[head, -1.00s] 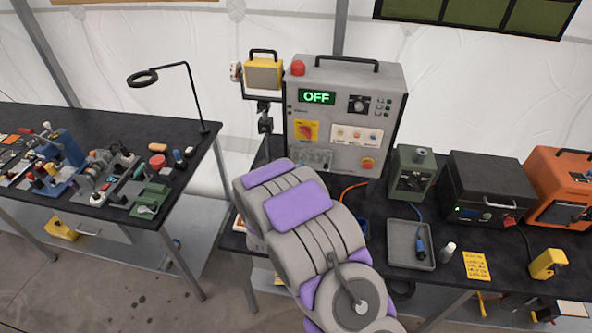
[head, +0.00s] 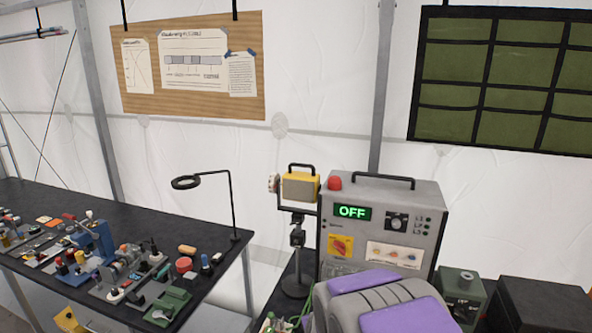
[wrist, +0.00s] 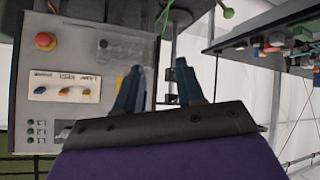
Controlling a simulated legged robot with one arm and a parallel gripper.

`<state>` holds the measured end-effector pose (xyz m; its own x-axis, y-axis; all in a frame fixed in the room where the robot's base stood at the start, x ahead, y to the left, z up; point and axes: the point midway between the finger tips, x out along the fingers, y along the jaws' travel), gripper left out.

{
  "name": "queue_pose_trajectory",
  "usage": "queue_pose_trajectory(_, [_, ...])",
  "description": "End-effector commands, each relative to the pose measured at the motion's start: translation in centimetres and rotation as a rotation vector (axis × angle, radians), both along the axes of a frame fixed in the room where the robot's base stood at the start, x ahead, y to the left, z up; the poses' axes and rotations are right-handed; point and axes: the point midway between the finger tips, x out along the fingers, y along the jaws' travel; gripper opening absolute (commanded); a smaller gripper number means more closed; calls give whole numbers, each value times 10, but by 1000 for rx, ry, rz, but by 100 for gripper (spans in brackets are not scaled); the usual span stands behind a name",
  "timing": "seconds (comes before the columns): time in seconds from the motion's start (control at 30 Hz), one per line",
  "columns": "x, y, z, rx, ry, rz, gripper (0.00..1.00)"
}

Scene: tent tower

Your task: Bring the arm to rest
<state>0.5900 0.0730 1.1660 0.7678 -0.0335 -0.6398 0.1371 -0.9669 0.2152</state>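My gripper (wrist: 160,88) shows in the wrist view with its two dark blue fingers spread apart and nothing between them. The grey control box (wrist: 75,90) fills the left of that view, behind and beside the fingers; the picture is turned over. In the head view my grey and purple arm links (head: 385,307) stand low at the right, in front of the control box (head: 425,225). Its green display reads OFF. My gripper is hidden in the head view.
A left bench (head: 60,200) carries a thin black lamp (head: 232,205) and many small tools. A yellow device (head: 300,187) on a stand is left of the control box. A green box (head: 463,290) and a black box (head: 540,308) stand to the right.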

Motion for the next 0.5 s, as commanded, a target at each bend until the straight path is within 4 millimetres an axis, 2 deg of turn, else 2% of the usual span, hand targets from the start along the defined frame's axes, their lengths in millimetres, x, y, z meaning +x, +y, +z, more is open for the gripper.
queue_pose_trajectory(0.27, [-99,0,6,147,301,14,38])
queue_pose_trajectory(0.47, [-191,-14,9,186,535,-12,38])
queue_pose_trajectory(0.5, [-212,-18,10,189,582,-24,38])
